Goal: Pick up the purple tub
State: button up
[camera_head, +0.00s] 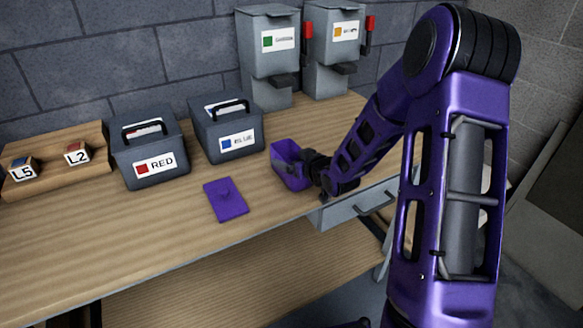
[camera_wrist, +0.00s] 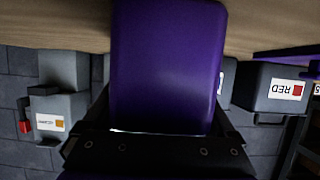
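The purple tub (camera_head: 283,152) is at the right part of the workbench, open side up in the head view, close to the front edge. My gripper (camera_head: 297,168) reaches it from the right, with dark finger parts at the tub. In the wrist view the tub (camera_wrist: 167,65) fills the middle, between the two dark fingers of my gripper (camera_wrist: 167,120), which lie close against its sides. The gripper looks shut on the tub. The fingertips are largely hidden behind it. I cannot tell whether the tub touches the bench.
A flat purple piece (camera_head: 225,199) lies on the bench left of the tub. Grey RED (camera_head: 150,150) and BLUE (camera_head: 226,130) boxes stand behind. Two grey dispensers (camera_head: 268,60) (camera_head: 333,50) stand at the back. A wooden rack (camera_head: 60,180) holds blocks at left. The front-left bench is clear.

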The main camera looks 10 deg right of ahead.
jog(key=c, duration=0.9)
